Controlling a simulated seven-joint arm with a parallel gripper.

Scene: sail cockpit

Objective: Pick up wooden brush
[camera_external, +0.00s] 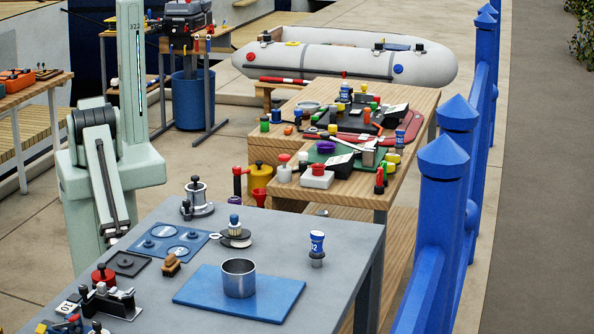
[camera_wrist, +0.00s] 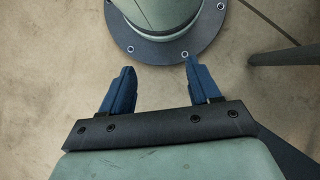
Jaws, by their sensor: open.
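A small brown block that looks like the wooden brush (camera_external: 171,264) sits on the grey table in the external view. It stands between a dark square plate and a blue mat. My gripper (camera_wrist: 158,68) shows in the wrist view with its two blue fingers spread apart and nothing between them. It points at the floor near my round base, away from the table top. The brush is not in the wrist view. My gripper's fingers cannot be made out in the external view.
The grey table (camera_external: 330,240) also holds a metal cup (camera_external: 239,278) on a blue mat (camera_external: 190,292), a blue-topped bottle (camera_external: 317,246), a winch-like part (camera_external: 197,198) and a red-knobbed part (camera_external: 103,276). A crowded wooden bench (camera_external: 417,110) stands behind. Blue posts (camera_external: 440,200) line the right.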

